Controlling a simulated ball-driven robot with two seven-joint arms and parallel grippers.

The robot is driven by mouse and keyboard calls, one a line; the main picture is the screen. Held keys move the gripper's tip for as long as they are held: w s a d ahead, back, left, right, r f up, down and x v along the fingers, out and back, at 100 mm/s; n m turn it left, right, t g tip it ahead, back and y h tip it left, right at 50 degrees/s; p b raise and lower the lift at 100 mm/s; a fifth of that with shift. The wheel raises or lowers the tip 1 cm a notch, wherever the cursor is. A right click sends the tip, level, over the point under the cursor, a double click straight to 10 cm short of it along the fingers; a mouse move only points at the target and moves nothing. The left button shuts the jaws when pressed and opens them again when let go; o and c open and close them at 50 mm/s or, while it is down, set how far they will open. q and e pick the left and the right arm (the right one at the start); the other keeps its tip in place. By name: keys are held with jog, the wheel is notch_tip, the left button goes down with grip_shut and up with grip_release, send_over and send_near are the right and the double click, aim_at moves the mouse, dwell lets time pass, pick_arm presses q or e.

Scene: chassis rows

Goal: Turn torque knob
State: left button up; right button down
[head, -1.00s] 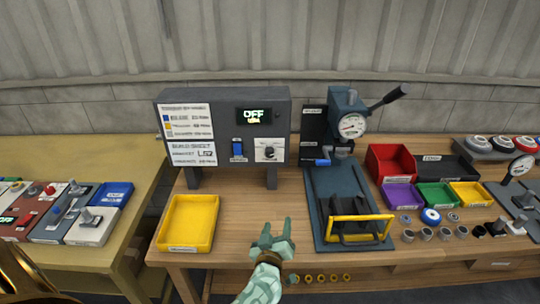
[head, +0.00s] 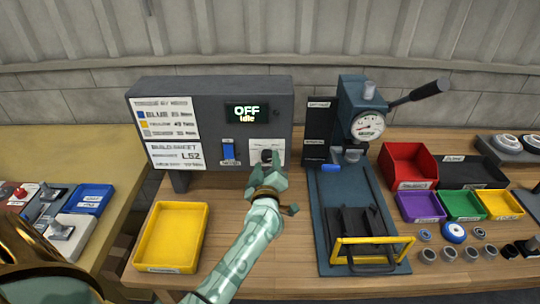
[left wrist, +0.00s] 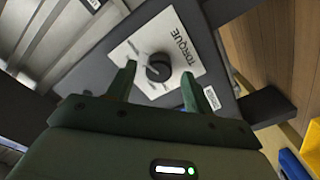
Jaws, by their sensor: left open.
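The torque knob (left wrist: 158,68) is a round black dial on a white plate marked TORQUE (left wrist: 185,50) on the dark grey control box (head: 210,95). In the head view the knob (head: 266,156) shows just above my left gripper (head: 266,168). In the left wrist view my left gripper (left wrist: 156,88) is open, with one finger on each side of the knob's plate and the knob between and a little beyond the tips. Contact with the knob does not show. The box's display (head: 247,113) reads OFF, Idle. My right gripper is not in view.
A blue switch (head: 228,151) sits left of the knob. A blue-grey press (head: 352,130) with a gauge and lever stands to the right. A yellow tray (head: 171,236) lies in front of the box; red, purple, green and yellow bins stand further right.

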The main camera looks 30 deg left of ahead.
pick_arm(q)
jog(key=shift+w+a, duration=0.3)
jog(key=shift+w, duration=0.15)
jog(key=shift+s+r, duration=0.1)
jog(key=shift+c, duration=0.3)
jog(key=c, duration=0.9)
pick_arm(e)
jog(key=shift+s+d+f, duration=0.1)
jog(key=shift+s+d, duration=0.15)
